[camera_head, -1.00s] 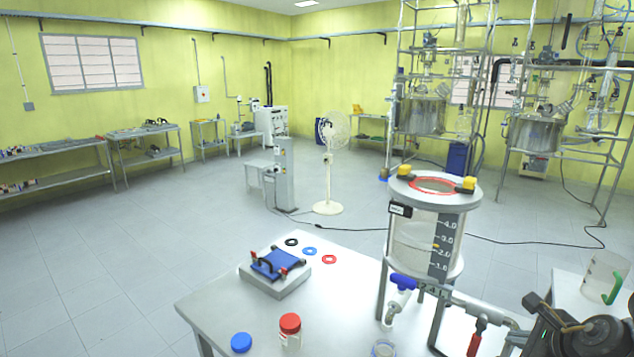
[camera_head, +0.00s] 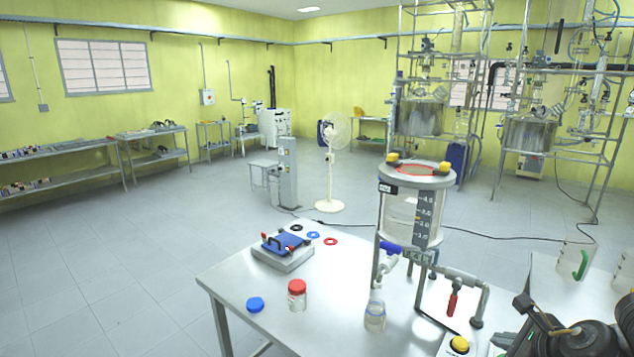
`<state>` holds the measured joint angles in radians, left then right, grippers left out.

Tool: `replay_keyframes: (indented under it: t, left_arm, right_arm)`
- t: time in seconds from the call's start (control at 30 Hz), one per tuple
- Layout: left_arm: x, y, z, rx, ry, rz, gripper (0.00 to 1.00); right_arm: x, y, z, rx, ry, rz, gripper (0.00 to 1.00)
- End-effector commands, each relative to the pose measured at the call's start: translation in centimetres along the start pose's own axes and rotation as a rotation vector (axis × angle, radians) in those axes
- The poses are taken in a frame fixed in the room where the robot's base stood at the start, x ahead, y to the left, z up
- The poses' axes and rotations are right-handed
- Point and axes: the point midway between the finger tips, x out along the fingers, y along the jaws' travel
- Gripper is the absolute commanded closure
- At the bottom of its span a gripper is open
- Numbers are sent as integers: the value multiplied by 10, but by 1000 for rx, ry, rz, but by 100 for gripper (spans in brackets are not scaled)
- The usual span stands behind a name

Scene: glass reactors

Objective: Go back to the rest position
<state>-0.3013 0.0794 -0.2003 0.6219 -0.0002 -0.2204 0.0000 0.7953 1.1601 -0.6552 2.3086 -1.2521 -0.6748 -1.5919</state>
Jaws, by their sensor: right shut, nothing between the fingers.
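My right gripper (camera_head: 524,304) is at the bottom right corner, dark and partly cut off by the frame edge. It is shut with nothing in it, and it is apart from the glass reactor. The glass reactor vessel (camera_head: 408,218) stands on the table, with a grey lid, a red ring and yellow knobs on top. A blue-handled valve (camera_head: 391,248) and a red-handled lever (camera_head: 453,303) are below it. My left gripper is not in view.
The steel table (camera_head: 330,312) holds a blue-topped device (camera_head: 283,247), several coloured rings, a red-capped jar (camera_head: 297,295), a blue cap (camera_head: 255,304) and a glass beaker (camera_head: 375,317). A box with a yellow button (camera_head: 459,344) is near my right arm. The floor on the left is clear.

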Motion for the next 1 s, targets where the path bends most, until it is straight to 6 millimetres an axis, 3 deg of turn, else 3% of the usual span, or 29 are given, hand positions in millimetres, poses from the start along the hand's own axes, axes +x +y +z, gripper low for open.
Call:
replay_keyframes:
  t: [0.37, 0.57, 0.67, 0.8, 0.9, 1.0]
  left_arm:
    - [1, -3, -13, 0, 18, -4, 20]
    - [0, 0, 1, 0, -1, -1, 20]
    - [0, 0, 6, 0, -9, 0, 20]
    - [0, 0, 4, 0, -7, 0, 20]
    - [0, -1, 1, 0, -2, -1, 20]
    - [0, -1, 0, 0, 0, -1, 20]
  right_arm:
    - [26, 72, 26, 456, -131, 85, 100]
    - [38, 129, 41, 956, -183, 163, 100]
    - [41, 162, 39, 1368, -172, 193, 100]
    - [39, 203, 4, 2096, -72, 135, 100]
    - [34, 227, -33, 2535, 23, 6, 100]
    - [25, 249, -68, 2869, 106, -157, 100]
